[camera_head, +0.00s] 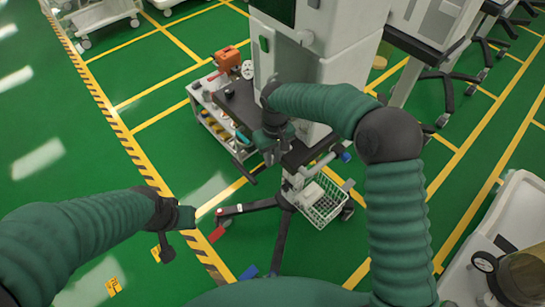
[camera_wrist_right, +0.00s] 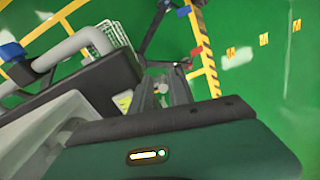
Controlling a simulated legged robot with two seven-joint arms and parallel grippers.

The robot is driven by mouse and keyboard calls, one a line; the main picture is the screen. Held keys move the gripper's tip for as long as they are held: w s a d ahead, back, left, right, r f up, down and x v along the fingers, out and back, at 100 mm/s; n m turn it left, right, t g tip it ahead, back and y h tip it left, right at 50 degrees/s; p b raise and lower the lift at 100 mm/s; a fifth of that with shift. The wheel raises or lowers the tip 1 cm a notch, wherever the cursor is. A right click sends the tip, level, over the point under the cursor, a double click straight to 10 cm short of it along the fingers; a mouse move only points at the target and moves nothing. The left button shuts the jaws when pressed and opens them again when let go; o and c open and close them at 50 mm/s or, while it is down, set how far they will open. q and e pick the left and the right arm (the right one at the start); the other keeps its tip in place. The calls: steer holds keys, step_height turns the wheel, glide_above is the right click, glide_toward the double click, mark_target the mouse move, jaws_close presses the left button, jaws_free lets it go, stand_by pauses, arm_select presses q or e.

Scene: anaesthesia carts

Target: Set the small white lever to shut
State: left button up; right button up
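The anaesthesia cart (camera_head: 345,60) is a tall white machine at the top centre of the head view.
A low trolley (camera_head: 205,112) with an orange item (camera_head: 227,58) stands left of the cart. A white wire basket (camera_head: 326,203) hangs low on the cart, above dark splayed legs. It also shows in the right wrist view (camera_wrist_right: 113,36).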

steer(key=shift+a, duration=0.15)
steer(key=shift+c, duration=0.2)
steer(key=shift+a, duration=0.2)
jaws_close()
arm_select(q)
steer(key=shift+a, duration=0.15)
arm_select(e)
steer(key=shift+d, duration=0.1)
steer(key=shift+d, duration=0.1)
